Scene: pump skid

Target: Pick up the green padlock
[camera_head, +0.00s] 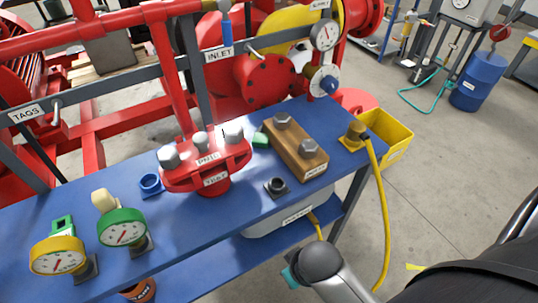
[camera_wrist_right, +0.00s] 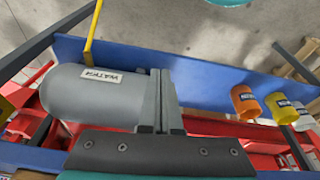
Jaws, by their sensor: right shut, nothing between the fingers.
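Two small green things show in the head view. One is a green piece with an opening (camera_head: 62,225), standing on the blue bench behind the yellow-rimmed gauge. The other is a small green block (camera_head: 261,140) between the red flange and the wooden block. I cannot tell for sure which is the padlock. My right gripper (camera_wrist_right: 163,75) is shut and empty in the right wrist view, in front of a grey tank labelled WATER. In the head view my right arm is low, in front of the bench, its fingers not visible. My left gripper is not in view.
The blue bench (camera_head: 200,235) holds a red flange (camera_head: 212,178) with bolts, a wooden block (camera_head: 290,142), a green-rimmed gauge (camera_head: 122,228) and a blue ring (camera_head: 150,184). A yellow bin (camera_head: 398,140) and yellow hose (camera_head: 384,210) are at its right end. The grey tank (camera_wrist_right: 90,95) is below.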

